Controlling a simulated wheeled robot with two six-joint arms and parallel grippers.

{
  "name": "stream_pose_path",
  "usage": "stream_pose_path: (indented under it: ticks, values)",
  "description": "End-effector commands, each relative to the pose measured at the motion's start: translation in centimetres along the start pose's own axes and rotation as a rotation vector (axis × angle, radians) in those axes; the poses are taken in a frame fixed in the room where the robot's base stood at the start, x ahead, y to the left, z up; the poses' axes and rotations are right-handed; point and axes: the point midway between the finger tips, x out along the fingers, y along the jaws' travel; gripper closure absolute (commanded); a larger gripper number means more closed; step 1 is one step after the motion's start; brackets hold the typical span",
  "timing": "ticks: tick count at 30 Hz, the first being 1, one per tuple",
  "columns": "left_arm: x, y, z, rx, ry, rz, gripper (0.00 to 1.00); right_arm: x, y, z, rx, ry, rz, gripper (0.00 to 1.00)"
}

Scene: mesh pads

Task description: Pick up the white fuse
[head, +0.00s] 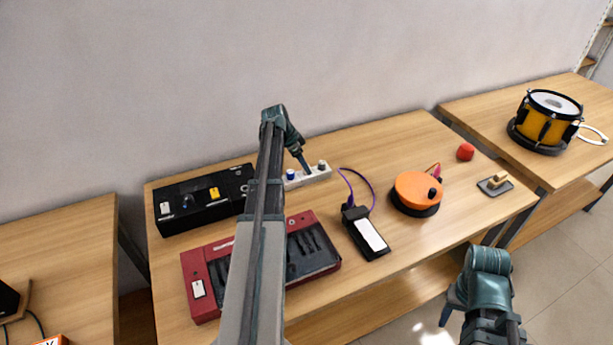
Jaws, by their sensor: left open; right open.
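My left gripper (306,168) points down at a small white block (313,177) at the back of the middle table; I cannot tell whether it touches. The block carries a blue knob and a dark knob. Small white pieces also show on the black box (228,205) at the left, one being a white piece (165,208), and on the red case (190,268), another white piece (198,289). I cannot tell which is the white fuse. My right gripper (449,307) is low at the front right, off the table, mostly hidden by its arm.
A black device with a white face (373,235) and purple cable lies mid-table. An orange disc (418,190), red knob (466,151) and small grey plate (489,190) stand right. A yellow drum (547,122) is on the right table. My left arm covers part of the red case.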

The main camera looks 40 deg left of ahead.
Motion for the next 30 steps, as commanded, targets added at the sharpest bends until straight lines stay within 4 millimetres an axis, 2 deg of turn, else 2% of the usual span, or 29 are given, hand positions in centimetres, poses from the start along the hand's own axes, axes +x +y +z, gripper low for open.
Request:
stream_pose_path:
  ticks: [1,3,12,14,24,30]
  values:
    - [1.35,-0.02,0.21,0.001,0.0,0.0,0.31,1.32,-0.13,-0.08,0.0,0.0,0.0,0.5]
    - [2.03,-0.04,0.18,0.0,0.0,0.0,0.31,1.93,-0.18,-0.11,0.0,0.0,0.0,0.5]
    - [2.13,-0.03,0.0,-0.001,0.0,-0.001,0.31,1.96,-0.19,-0.11,0.0,0.0,0.0,0.5]
    - [2.13,-0.03,0.01,-0.001,0.0,0.0,0.4,1.96,-0.19,-0.11,0.0,0.0,0.0,0.5]
    - [2.13,-0.04,0.02,-0.001,0.0,-0.001,1.0,1.96,-0.19,-0.11,0.0,0.0,0.0,0.5]
    - [2.13,-0.03,0.02,-0.001,0.0,-0.001,1.0,1.96,-0.19,-0.12,0.0,0.0,0.0,0.5]
